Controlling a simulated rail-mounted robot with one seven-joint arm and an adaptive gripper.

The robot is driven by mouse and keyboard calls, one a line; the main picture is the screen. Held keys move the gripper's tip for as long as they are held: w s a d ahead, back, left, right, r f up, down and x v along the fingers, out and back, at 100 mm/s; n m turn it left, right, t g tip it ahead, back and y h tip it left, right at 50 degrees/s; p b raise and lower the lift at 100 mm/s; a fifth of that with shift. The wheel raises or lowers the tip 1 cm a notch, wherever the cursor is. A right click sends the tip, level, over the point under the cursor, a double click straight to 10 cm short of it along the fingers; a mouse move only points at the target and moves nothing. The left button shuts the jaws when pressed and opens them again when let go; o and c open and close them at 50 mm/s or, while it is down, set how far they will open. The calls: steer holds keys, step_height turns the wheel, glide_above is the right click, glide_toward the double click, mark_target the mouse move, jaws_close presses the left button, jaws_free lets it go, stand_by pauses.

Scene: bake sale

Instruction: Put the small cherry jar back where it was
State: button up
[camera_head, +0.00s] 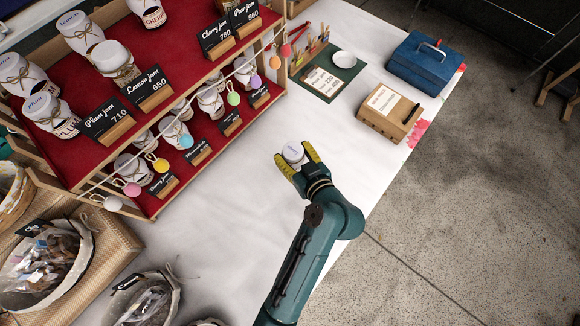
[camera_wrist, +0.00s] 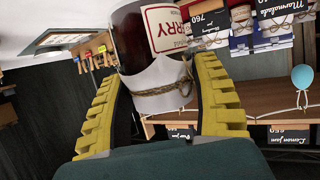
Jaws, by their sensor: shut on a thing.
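My gripper (camera_head: 297,160) is shut on the small cherry jar (camera_head: 293,151), above the white tabletop to the right of the shelf stand. In the wrist view the yellow ribbed fingers press on both sides of the jar (camera_wrist: 150,45). It shows dark red glass, a label reading "...RRY", a white paper cover and twine. The red-lined jam stand (camera_head: 215,152) has small jars on its lower tier. A small sign (camera_head: 163,184) at the lower tier's left end seems to read Cherry jam. Jars behind the lower signs are partly hidden.
Colored balloon-shaped ornaments (camera_head: 185,141) hang on a string along the stand's front. Larger jars (camera_head: 114,60) fill the upper tier. A wooden box (camera_head: 389,112), blue case (camera_head: 425,63) and green mat (camera_head: 325,82) lie farther back. Baskets (camera_head: 45,265) stand lower left. The table's middle is clear.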

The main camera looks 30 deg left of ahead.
mark_target(293, 167)
step_height(293, 167, down, 8)
steer(key=shift+r+b, duration=0.15)
steer(key=shift+b, duration=0.8)
steer(key=shift+f, duration=0.2)
steer(key=o, duration=1.2)
